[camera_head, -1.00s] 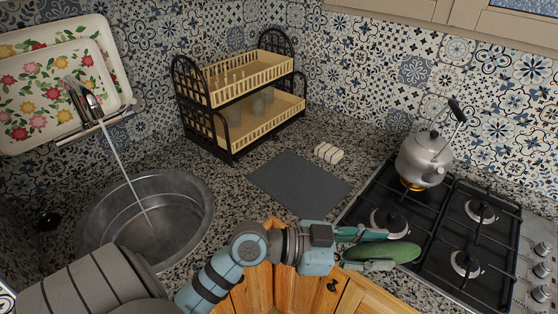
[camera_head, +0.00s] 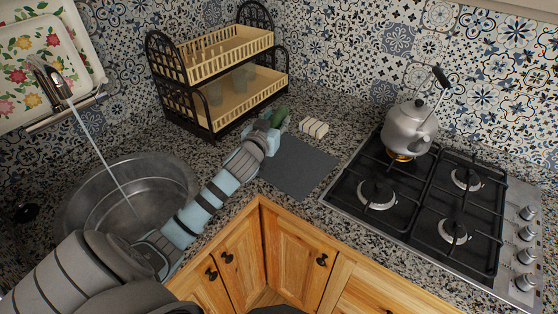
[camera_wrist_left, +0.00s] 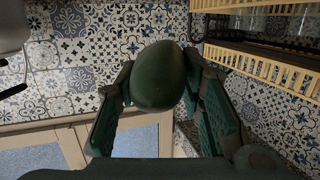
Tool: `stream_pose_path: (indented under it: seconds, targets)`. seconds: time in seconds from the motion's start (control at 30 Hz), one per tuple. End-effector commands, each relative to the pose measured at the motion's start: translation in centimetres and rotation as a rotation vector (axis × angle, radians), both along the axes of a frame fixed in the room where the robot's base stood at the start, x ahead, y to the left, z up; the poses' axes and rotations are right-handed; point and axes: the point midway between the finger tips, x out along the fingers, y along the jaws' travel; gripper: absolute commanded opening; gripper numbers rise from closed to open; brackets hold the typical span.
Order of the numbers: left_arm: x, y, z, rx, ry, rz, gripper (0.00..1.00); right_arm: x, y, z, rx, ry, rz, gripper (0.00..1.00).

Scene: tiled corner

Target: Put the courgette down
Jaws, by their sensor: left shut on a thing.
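The green courgette (camera_head: 280,115) is held in my left gripper (camera_head: 268,124) at the back of the counter, near the front right corner of the dish rack and over or beside the far left part of the dark grey mat (camera_head: 298,168). In the left wrist view the courgette (camera_wrist_left: 158,76) shows end-on between the two fingers of my left gripper (camera_wrist_left: 160,92). Most of its length is hidden in that view. I cannot tell whether it touches the counter. My right gripper is not in view.
A two-tier dish rack (camera_head: 215,75) stands just behind the gripper. A striped sponge (camera_head: 314,127) lies close to its right. A kettle (camera_head: 408,127) sits on the lit hob (camera_head: 420,195) at right. The sink (camera_head: 125,200) with running tap is at left.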

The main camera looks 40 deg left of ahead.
Motion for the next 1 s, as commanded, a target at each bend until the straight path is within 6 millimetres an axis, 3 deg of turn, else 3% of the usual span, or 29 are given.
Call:
stream_pose_path:
  seconds: [0.03, 0.2, 0.53, 0.77, 0.8, 0.9, 1.0]
  targets:
    - [0.0, 0.0, -2.6, -0.003, 0.005, 0.002, 0.02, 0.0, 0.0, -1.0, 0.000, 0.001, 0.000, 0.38]
    - [0.0, 0.0, -8.4, 0.000, 0.003, -0.001, 0.02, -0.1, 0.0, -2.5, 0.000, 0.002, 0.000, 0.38]
    - [0.0, -0.1, -14.1, 0.000, 0.001, -0.002, 0.02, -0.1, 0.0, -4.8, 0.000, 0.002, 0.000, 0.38]
    - [0.0, -0.1, -14.3, -0.001, 0.002, -0.003, 0.02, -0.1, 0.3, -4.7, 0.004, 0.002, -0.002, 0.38]
    - [-0.1, -0.1, -14.4, -0.001, 0.003, -0.002, 0.41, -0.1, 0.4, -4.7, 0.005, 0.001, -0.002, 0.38]
    - [0.0, -0.1, -14.3, -0.001, 0.002, -0.002, 0.55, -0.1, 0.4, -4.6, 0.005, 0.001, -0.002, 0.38]
    - [0.0, -0.1, -14.3, -0.001, 0.002, -0.002, 0.55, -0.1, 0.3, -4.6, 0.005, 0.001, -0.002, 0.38]
